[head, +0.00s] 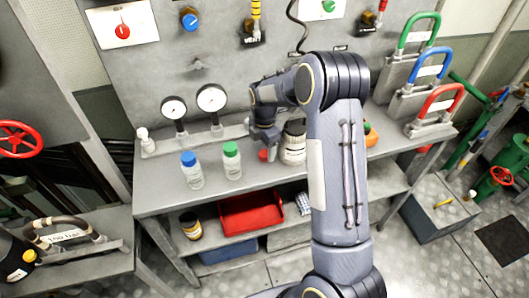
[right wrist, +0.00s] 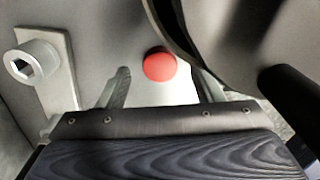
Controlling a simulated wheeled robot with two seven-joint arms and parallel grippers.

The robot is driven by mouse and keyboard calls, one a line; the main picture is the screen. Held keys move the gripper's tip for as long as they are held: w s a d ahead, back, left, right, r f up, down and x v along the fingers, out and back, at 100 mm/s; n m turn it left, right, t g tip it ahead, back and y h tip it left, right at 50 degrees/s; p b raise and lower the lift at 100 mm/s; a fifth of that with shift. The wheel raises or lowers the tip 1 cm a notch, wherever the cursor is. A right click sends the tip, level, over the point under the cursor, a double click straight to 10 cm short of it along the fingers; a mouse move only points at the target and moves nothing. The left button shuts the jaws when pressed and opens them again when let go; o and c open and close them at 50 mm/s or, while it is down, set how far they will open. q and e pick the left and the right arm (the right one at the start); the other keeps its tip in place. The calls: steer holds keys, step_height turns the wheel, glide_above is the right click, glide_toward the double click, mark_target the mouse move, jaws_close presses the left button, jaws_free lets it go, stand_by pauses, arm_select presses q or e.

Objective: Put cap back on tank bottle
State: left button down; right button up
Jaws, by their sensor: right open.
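A small round red cap (head: 264,155) sits on the metal bench, left of a white bottle (head: 293,148) with a dark label. My arm partly hides this bottle, and I cannot tell whether its top is open. My right gripper (head: 266,143) points down just above the red cap. In the right wrist view the open fingers (right wrist: 162,88) stand to either side of the red cap (right wrist: 159,65), apart from it. My left gripper is not in view.
A blue-capped bottle (head: 191,170) and a green-capped bottle (head: 232,160) stand left on the bench. Gauges (head: 211,98) rise behind them. A red tray (head: 252,212) lies on the shelf below. Coloured lever handles (head: 436,104) stand at the right.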

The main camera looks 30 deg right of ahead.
steer(key=shift+f, duration=0.95)
steer(key=c, duration=1)
steer(key=shift+r, duration=0.1)
steer(key=shift+c, duration=0.2)
steer(key=shift+r, duration=0.5)
steer(key=s+a+r+b, duration=0.3)
steer(key=s+r+b, duration=0.1)
steer(key=s+r, duration=0.8)
steer(key=shift+s, duration=0.9)
